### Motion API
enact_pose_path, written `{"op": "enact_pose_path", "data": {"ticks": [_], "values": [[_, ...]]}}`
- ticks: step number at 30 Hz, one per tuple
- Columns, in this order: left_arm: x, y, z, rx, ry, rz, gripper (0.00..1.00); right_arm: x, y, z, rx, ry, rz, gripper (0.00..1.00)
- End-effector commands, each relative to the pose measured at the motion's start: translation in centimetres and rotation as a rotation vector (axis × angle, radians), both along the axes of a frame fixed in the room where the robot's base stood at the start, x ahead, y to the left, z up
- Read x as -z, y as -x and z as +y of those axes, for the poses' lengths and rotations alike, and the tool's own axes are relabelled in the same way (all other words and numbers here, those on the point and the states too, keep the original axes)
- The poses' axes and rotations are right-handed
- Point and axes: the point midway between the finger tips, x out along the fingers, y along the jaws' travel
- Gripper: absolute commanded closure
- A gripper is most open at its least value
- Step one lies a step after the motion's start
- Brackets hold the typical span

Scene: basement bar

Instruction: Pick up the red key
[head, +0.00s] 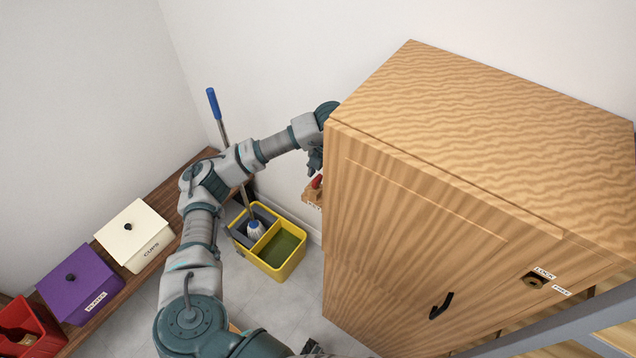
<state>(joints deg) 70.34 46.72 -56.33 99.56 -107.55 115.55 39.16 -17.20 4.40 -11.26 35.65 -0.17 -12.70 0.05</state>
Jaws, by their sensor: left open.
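The red key (317,182) is small and sits at a small wooden holder (312,195) on the left side of the wooden cabinet, near the back wall. The holder carries a label too small to read. My left gripper (315,164) is open, pointing down just above the red key. The cabinet's edge partly hides my left wrist, and I cannot tell whether the fingers touch the key. My right gripper is not in view.
The tall wooden cabinet (480,130) stands close on the right, with a dark handle and a lock. A yellow mop bucket (288,268) stands on the floor below. Cream (137,236), purple (80,284) and red (28,330) boxes line a wooden bench on the left.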

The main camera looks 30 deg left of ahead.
Motion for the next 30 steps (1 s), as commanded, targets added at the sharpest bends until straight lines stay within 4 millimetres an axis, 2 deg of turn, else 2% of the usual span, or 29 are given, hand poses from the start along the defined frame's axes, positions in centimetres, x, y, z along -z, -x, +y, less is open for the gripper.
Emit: {"op": "enact_pose_path", "data": {"ticks": [1, 5, 13, 18, 19, 30], "values": [[1.1, 0.0, 0.3, -0.003, 0.003, 0.004, 0.54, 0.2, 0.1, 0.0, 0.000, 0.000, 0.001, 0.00], [2.6, -0.1, 0.8, -0.002, 0.004, 0.003, 0.54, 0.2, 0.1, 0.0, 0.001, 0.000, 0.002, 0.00], [2.8, -0.1, 0.8, -0.003, 0.003, 0.000, 0.54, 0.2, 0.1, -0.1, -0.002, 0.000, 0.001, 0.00], [2.8, -0.1, 0.7, -0.003, 0.002, 0.000, 0.97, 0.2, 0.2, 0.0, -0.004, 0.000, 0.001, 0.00], [2.7, -0.1, 0.6, -0.003, 0.001, 0.000, 1.00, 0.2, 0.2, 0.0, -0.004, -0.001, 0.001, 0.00], [2.7, -0.2, 0.7, -0.003, 0.005, -0.002, 1.00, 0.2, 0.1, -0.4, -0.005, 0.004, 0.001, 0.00]]}}
